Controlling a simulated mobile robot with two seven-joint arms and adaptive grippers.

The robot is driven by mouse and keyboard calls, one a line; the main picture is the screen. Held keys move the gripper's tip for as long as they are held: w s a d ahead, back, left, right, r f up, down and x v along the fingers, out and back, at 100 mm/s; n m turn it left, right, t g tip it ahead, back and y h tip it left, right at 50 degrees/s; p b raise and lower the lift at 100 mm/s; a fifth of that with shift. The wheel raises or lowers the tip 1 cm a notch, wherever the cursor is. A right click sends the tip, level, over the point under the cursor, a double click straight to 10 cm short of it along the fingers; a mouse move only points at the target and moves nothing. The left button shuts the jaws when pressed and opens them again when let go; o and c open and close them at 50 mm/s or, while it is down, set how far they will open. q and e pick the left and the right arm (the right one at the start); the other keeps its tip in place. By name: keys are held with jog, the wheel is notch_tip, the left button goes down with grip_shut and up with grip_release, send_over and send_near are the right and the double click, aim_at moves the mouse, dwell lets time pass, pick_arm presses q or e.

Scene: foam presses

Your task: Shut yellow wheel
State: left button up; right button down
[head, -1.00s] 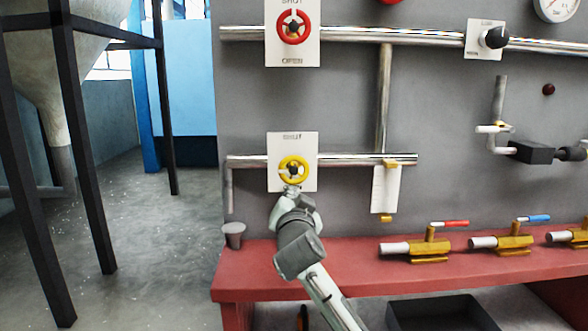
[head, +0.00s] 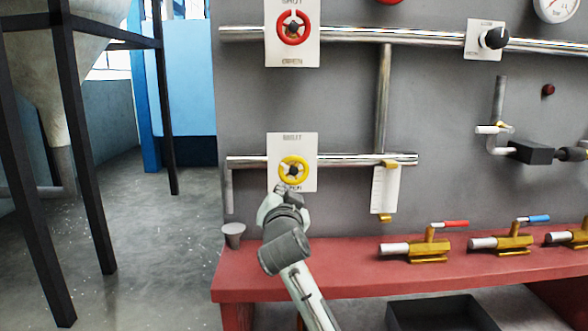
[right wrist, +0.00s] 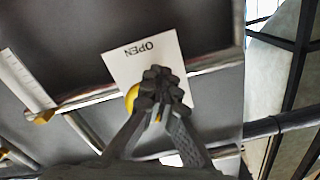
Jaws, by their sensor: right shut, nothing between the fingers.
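The yellow wheel (head: 293,170) is mounted on a white plate (head: 307,143) on the grey panel, in front of a horizontal pipe. The plate has lettering above the wheel and below it. My right gripper (head: 290,190) is at the wheel's lower edge, with its fingers shut and empty. In the right wrist view the shut fingertips (right wrist: 160,88) cover most of the yellow wheel (right wrist: 132,97), and OPEN reads upside down on the plate (right wrist: 118,64). I cannot tell whether the fingers touch the rim. My left gripper is not in view.
A red wheel (head: 293,28) on a similar plate is above. A white tag (head: 386,190) hangs to the right. A small grey cup (head: 233,234) and several brass valves (head: 428,246) stand on the red bench (head: 350,266).

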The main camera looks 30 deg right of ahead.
jog(key=shift+w+a+r, duration=0.25)
jog(key=shift+a+r, duration=0.1)
jog(key=shift+r, duration=0.25)
jog(key=shift+a+r, duration=0.15)
jog(key=shift+r, duration=0.1)
jog(key=shift+w, duration=0.1)
dwell(0.3)
